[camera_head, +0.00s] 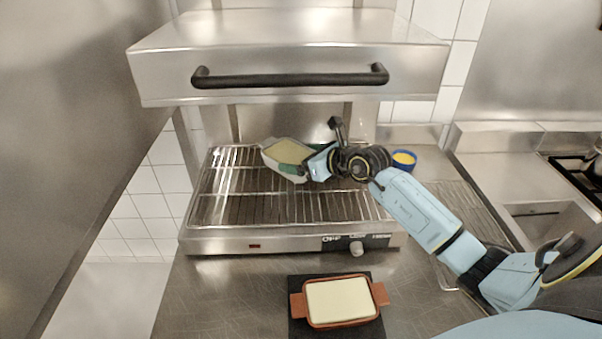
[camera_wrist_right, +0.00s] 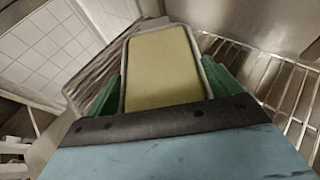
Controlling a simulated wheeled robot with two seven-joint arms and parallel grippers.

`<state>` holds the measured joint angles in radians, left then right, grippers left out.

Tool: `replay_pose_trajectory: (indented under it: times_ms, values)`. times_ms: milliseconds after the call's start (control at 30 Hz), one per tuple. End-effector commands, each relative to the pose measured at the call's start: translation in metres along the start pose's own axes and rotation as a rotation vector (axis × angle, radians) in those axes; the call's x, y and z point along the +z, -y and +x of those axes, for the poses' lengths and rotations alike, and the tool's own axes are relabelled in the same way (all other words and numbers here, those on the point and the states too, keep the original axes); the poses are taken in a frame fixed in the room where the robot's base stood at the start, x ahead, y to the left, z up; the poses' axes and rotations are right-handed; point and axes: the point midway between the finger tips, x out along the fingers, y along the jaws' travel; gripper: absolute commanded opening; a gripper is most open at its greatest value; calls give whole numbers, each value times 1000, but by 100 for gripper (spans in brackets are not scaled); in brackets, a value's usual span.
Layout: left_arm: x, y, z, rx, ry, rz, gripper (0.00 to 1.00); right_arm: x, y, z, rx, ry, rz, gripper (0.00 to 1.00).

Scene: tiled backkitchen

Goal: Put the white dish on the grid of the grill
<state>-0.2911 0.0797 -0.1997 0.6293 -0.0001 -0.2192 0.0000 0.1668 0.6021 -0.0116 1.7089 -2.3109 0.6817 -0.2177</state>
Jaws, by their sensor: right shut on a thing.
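The white dish (camera_head: 269,150), filled with something pale yellow, is over the back middle of the grill's grid (camera_head: 230,208). My right gripper (camera_head: 297,165) is shut on the dish's near right end. In the right wrist view the dish (camera_wrist_right: 163,70) lies between the two green fingers of the gripper (camera_wrist_right: 163,88). The dish looks slightly tilted in the head view. I cannot tell whether its bottom touches the grid. The grill's upper hood (camera_head: 290,65) with its black handle is raised above. My left gripper is not in view.
A brown dish (camera_head: 340,302) with pale filling sits on a black mat in front of the grill. A small blue bowl (camera_head: 403,161) stands right of the grill, beyond my right arm. A wire rack (camera_head: 470,215) lies at right. The grid's left and front are clear.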

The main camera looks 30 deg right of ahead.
Motion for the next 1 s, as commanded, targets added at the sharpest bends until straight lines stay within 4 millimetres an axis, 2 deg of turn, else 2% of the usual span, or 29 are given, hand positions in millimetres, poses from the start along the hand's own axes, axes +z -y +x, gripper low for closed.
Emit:
replay_pose_trajectory:
  times_ms: [233, 433, 833, 867, 900, 1000]
  values:
    - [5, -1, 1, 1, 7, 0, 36, -16, 0, 8, 0, 5, -2, 49]
    - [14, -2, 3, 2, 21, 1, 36, -41, 0, 18, 0, 5, -1, 49]
    - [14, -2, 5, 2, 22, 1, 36, -46, 0, 20, 0, 7, -3, 49]
    - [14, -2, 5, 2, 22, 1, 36, -48, 0, 20, 2, 1, -2, 94]
    - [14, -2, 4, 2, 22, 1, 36, -47, 0, 20, 2, 1, -2, 99]
    - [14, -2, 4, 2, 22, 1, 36, -47, 0, 20, 1, 1, -2, 100]
